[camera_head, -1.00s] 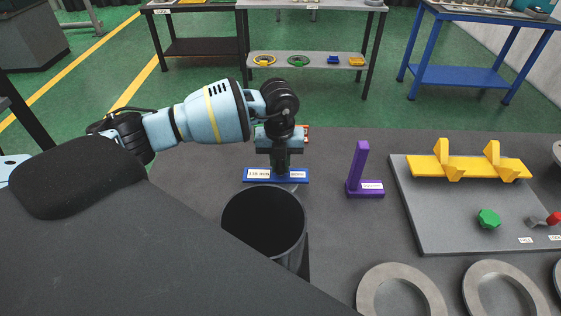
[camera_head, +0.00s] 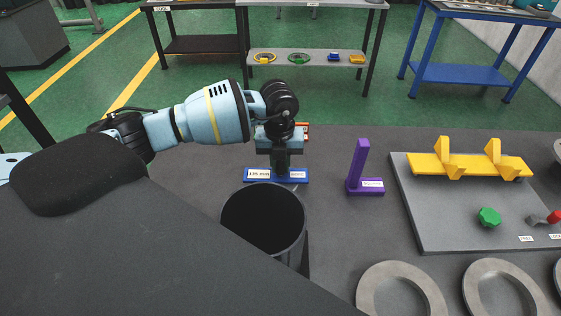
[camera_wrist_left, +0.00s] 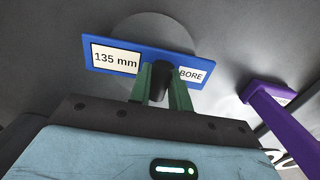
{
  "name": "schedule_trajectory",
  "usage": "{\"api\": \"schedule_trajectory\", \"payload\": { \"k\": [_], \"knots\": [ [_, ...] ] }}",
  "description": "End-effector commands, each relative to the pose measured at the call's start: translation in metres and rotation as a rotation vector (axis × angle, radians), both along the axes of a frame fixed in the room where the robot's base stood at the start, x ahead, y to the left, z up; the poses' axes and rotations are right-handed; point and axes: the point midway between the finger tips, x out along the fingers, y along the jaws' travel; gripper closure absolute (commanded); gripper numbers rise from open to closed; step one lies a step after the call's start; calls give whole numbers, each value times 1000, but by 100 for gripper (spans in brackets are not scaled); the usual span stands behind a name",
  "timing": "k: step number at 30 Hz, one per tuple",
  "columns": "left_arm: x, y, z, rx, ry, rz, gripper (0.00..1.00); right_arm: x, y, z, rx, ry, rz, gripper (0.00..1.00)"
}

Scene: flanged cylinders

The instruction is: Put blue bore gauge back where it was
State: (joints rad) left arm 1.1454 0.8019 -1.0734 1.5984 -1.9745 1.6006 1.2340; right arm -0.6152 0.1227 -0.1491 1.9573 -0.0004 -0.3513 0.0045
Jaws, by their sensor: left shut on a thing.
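The blue bore gauge (camera_head: 277,176) is a flat blue plate with white labels and a dark upright handle. In the left wrist view its plate (camera_wrist_left: 189,58) reads "135 mm" and "BORE". My left gripper (camera_head: 281,167) points down and is shut on the handle, with a green finger on each side of it in the left wrist view (camera_wrist_left: 161,92). The plate is level, at or just above the dark table behind the black bin. I cannot tell whether it touches the surface. A paler round patch shows behind the plate in the wrist view. My right gripper is not in view.
A black open bin (camera_head: 263,222) stands just in front of the gauge. A purple square (camera_head: 360,170) stands to its right. Farther right is a grey board (camera_head: 450,220) with a yellow bracket and a green knob. Grey rings (camera_head: 372,292) lie at the front right.

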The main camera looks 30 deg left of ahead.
Motion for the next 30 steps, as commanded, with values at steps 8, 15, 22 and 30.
{"api": "schedule_trajectory", "payload": {
  "k": [8, 15, 22, 30],
  "knots": [
    [0, 0, 0, -1, -2, 0, 71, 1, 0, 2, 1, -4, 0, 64],
    [0, 0, -1, 0, 0, 0, 55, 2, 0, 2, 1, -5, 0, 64],
    [0, 0, 1, 0, 0, 0, 55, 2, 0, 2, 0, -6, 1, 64],
    [0, 1, 41, 0, -4, 0, 55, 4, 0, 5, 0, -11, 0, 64]
  ]
}}
